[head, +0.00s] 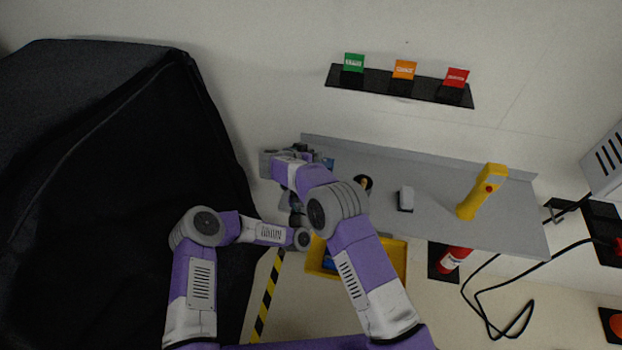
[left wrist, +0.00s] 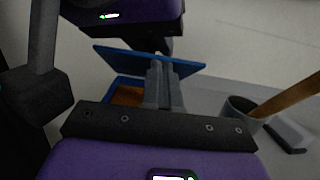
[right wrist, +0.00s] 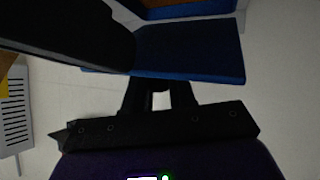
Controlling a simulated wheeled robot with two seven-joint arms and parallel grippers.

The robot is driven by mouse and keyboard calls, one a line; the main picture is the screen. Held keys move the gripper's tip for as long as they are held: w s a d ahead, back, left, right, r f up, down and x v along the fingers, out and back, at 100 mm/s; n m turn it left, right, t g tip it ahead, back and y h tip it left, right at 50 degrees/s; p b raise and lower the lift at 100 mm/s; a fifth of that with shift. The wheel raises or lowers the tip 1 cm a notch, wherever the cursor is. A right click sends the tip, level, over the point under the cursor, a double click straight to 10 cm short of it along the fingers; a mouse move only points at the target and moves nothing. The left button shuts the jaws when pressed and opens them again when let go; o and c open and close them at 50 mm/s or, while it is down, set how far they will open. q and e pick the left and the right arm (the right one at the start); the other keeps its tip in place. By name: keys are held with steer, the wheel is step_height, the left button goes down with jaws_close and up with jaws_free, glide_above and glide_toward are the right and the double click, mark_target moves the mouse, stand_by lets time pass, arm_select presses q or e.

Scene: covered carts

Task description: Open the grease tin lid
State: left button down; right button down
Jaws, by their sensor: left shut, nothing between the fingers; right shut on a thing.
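The grease tin (left wrist: 112,88) is blue, with a brown inside showing in the left wrist view. Its blue lid (left wrist: 115,57) stands tilted up and apart from the tin's rim at the front. In the right wrist view the lid (right wrist: 195,48) is a broad blue panel with the tin (right wrist: 195,10) beyond it. My right gripper (right wrist: 160,88) is shut on the lid's near edge there. My left gripper (left wrist: 158,68) is shut and empty, its fingertips in front of the lid. In the head view my arms mostly hide the tin (head: 328,163).
The grey shelf (head: 440,200) also bears a dark cup (head: 363,183) with a brown stick, a small grey-white block (head: 406,199) and a yellow handheld device (head: 483,192). A yellow bin (head: 398,258) is below. A black covered cart (head: 110,200) stands close at left.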

arm_select(q)
steer(key=shift+w+r+g, duration=0.3)
steer(key=shift+w+r, duration=0.3)
steer(key=shift+r, duration=0.3)
arm_select(e)
steer(key=shift+s+a+f, duration=0.1)
steer(key=shift+a+f, duration=0.05)
arm_select(q)
steer(key=shift+s+d+r, duration=0.1)
arm_select(e)
steer(key=c, duration=1)
jaws_free()
